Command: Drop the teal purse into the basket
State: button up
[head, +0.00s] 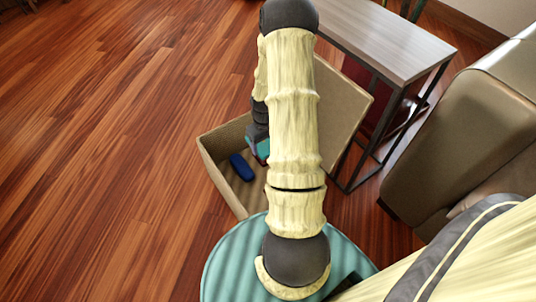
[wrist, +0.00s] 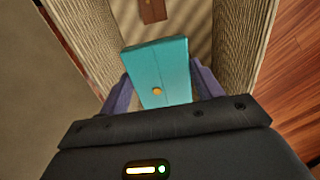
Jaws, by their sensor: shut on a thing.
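The teal purse (head: 263,149) is a flat, boxy teal piece with a round gold clasp, seen clearly in the wrist view (wrist: 160,72). My gripper (wrist: 160,88) is shut on it, with one purple finger on each side. In the head view my gripper and the purse are over the opening of the tan basket (head: 213,176), partly hidden by my arm. In the wrist view the ribbed basket walls (wrist: 243,42) stand on both sides of the purse. I cannot tell whether the purse touches the basket.
A dark blue object (head: 241,167) lies inside the basket. A small brown object (wrist: 152,10) shows beyond the purse in the wrist view. The basket's lid (head: 341,105) stands open at its right. A side table (head: 388,38) and sofa (head: 448,135) are to the right; wood floor lies clear at left.

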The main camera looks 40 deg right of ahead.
jog(key=o, duration=1.1)
jog(key=shift+r, duration=0.1)
notch_tip(320, 180, up, 17)
jog(key=p, duration=0.8)
jog(key=shift+r+p, duration=0.15)
jog(key=shift+p, duration=0.25)
